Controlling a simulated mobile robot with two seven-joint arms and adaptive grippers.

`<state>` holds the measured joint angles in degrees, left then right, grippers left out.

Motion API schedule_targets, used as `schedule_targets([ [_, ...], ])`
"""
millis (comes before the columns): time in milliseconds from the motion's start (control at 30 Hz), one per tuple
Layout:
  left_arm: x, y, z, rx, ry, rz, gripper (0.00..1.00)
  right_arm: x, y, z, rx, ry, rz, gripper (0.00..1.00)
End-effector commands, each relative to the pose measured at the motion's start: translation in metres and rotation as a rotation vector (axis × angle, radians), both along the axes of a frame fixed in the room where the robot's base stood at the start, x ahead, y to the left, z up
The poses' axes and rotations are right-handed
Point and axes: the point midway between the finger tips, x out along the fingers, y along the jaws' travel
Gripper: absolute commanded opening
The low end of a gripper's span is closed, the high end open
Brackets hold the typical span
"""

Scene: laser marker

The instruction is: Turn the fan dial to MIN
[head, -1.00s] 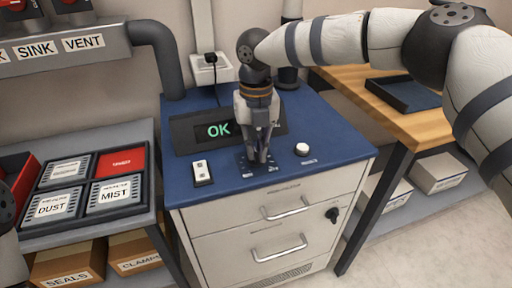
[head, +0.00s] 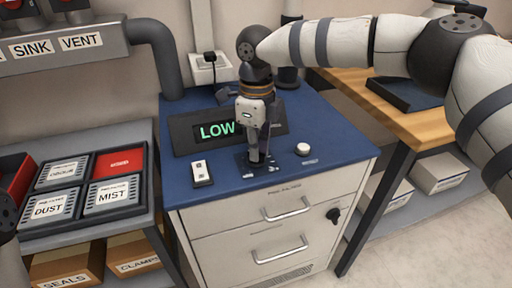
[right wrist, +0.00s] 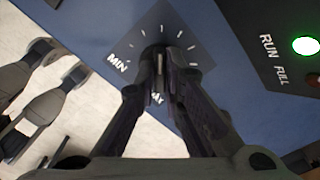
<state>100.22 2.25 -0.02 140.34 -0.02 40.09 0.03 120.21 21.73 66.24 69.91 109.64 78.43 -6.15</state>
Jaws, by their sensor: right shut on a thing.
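My right gripper (head: 255,160) points down at the dark dial plate (head: 242,165) on the blue cabinet top. Its fingers (right wrist: 160,70) are shut on the fan dial (right wrist: 153,50), which they mostly hide. In the right wrist view the plate has white tick marks around the dial, the word MIN at left and a partly covered label below. I cannot tell which mark the dial points to. The display (head: 215,130) behind the gripper reads LOW in green, its right part covered by the gripper. My left gripper is not in view.
In the wrist view a green lamp (right wrist: 305,45) glows beside RUN, near the word FULL. A filter tray (head: 75,215) stands left; a wooden bench (head: 428,125) stands right.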

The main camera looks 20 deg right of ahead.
Motion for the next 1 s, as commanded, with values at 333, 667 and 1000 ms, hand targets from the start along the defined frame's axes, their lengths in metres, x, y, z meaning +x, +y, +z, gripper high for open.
schedule_targets([
  [333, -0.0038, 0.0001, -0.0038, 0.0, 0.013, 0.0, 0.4, 0.0001, 0.0002, -0.0005, 0.0, 0.0, 0.327, 0.0],
  [667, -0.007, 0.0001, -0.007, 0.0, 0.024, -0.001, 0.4, 0.0002, 0.0001, -0.0004, 0.001, -0.001, 0.64, 0.0],
  [1000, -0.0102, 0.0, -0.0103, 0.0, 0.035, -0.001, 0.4, 0.0002, -0.0001, -0.0004, 0.0, 0.0, 0.962, 0.0],
])
